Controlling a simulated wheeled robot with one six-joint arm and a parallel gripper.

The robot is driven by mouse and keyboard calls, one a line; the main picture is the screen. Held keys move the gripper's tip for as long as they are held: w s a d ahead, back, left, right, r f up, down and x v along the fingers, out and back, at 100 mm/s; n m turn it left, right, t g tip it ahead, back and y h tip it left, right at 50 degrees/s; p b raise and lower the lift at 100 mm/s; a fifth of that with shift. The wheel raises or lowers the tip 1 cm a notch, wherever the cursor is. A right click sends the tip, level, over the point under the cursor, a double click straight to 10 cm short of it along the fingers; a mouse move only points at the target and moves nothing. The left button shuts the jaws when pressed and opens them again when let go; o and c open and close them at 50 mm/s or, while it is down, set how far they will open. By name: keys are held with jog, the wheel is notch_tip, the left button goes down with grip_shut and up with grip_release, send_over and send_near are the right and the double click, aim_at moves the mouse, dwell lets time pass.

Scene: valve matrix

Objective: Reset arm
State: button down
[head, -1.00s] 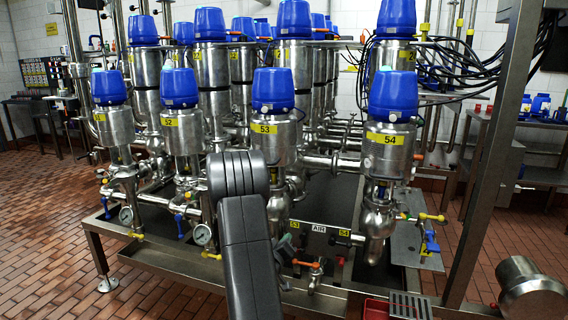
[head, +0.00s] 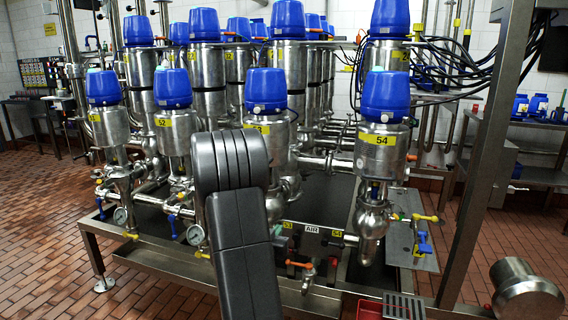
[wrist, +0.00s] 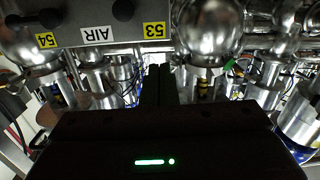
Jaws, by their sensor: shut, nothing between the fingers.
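My arm rises from the bottom middle of the head view in front of the valve matrix, and its outer end is hidden there. In the wrist view my gripper (wrist: 158,82) shows with its dark fingers together and nothing between them. The picture there is upside down, with the panel labelled AIR (wrist: 98,35) and the yellow 53 tag (wrist: 154,30) at the top. In the head view the blue-capped steel valve 54 (head: 381,140) stands right of my arm. The valve tagged 53 (head: 266,100) is partly covered by my arm.
The tiled floor (head: 45,235) at left is clear.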

jog(key=v, duration=0.7)
jog(key=shift+d+f, duration=0.2)
